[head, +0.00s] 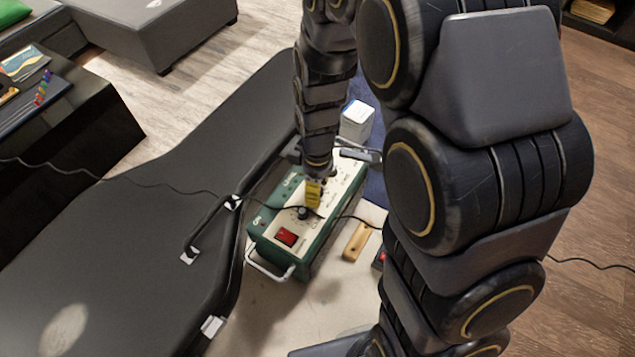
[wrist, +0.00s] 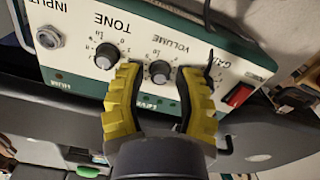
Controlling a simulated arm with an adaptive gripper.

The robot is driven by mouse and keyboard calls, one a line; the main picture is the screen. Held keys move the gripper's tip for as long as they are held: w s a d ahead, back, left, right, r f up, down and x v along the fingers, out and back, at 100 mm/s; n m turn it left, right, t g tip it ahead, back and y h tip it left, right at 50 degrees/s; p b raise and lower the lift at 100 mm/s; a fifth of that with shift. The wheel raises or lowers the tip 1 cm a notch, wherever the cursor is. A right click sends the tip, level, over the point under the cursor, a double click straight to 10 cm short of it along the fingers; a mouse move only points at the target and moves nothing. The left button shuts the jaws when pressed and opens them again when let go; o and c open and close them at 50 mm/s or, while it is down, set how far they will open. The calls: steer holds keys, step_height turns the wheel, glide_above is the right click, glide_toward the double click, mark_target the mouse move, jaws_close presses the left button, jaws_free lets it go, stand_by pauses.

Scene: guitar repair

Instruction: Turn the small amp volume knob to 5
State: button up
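The small amp (head: 318,228) is a green box with a cream control panel, a red switch (head: 287,237) and metal handles. In the wrist view the panel (wrist: 75,25) appears upside down. The black volume knob (wrist: 160,72) is in the middle, with the tone knob (wrist: 107,56) to its left. My gripper (wrist: 161,76) has yellow fingers, open, one on each side of the volume knob. I cannot tell whether they touch it. The knob's pointer setting is too small to read. In the head view my gripper (head: 313,196) is over the panel, its fingertips partly hidden.
A black guitar case (head: 130,235) lies left of the amp. A wooden block (head: 356,241) lies to its right and a white box (head: 356,121) stands behind. A dark cable (head: 150,184) runs across the case and amp. The red switch (wrist: 238,95) is close to the right finger.

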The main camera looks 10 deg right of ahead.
jaws_close()
steer(key=shift+m, duration=0.3)
steer(key=m, duration=0.3)
steer(key=shift+m, duration=0.3)
steer(key=m, duration=0.4)
steer(key=shift+m, duration=0.3)
steer(key=m, duration=0.4)
steer(key=shift+m, duration=2.5)
